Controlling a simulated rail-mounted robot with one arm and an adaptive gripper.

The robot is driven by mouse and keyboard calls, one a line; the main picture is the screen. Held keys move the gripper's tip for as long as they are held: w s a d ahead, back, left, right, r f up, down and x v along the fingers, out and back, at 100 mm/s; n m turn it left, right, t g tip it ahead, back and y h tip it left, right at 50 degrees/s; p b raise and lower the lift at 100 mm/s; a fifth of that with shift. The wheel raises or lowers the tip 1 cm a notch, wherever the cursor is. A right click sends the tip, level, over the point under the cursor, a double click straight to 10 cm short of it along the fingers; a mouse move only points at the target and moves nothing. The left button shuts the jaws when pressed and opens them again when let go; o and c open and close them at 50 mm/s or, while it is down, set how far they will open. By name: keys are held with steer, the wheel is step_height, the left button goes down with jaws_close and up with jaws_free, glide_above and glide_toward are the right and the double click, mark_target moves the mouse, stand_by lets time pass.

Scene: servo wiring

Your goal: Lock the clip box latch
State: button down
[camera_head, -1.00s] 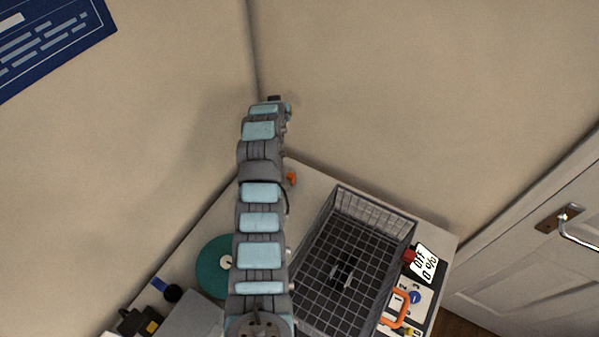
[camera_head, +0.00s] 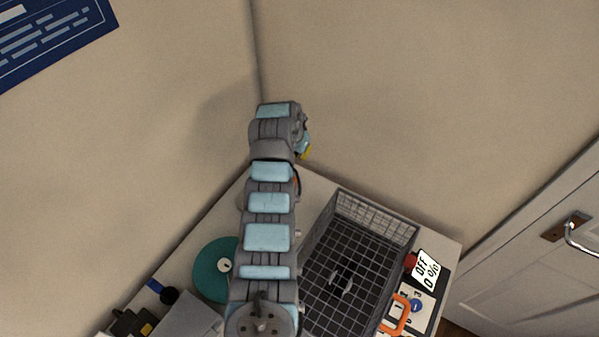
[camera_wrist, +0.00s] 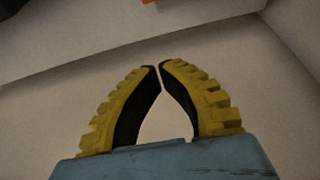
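My gripper (camera_wrist: 160,66) fills the middle of the wrist view. Its two yellow ridged fingers with black pads have their tips together, with only a thin gap between them and nothing held. In the head view the gripper (camera_head: 305,152) shows as a small yellow tip at the end of my arm, near the wall corner and over the table's far end. I cannot make out the clip box or its latch. A small orange part (camera_wrist: 149,1) is cut off at the top edge of the wrist view, apart from the fingertips. I cannot tell what it belongs to.
A dark wire basket (camera_head: 378,214) stands right of my arm. Beyond it lie a panel with an OFF 0% display (camera_head: 427,270) and an orange handle (camera_head: 394,314). A green disc (camera_head: 212,270) lies left. Walls close in behind the table; a door (camera_head: 540,275) is at right.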

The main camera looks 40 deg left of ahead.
steer(key=shift+f, duration=0.15)
steer(key=b+x, duration=0.2)
steer(key=x, duration=0.5)
steer(key=shift+w+f+b, duration=0.1)
steer(key=shift+f+b, duration=0.2)
steer(key=shift+f, duration=0.05)
steer(key=b+x, duration=0.2)
steer(key=b, duration=0.2)
steer(key=shift+f, duration=0.2)
steer(key=shift+r+p, duration=0.45)
steer(key=shift+p, duration=0.15)
steer(key=s+p, duration=0.2)
steer(key=p, duration=0.5)
steer(key=shift+s+d+p, duration=0.2)
steer(key=shift+s+p, duration=0.1)
steer(key=shift+s, duration=0.1)
steer(key=shift+s+d+f+p, duration=0.15)
steer(key=shift+s+p, duration=0.3)
steer(key=shift+p, duration=0.25)
steer(key=shift+f, duration=0.1)
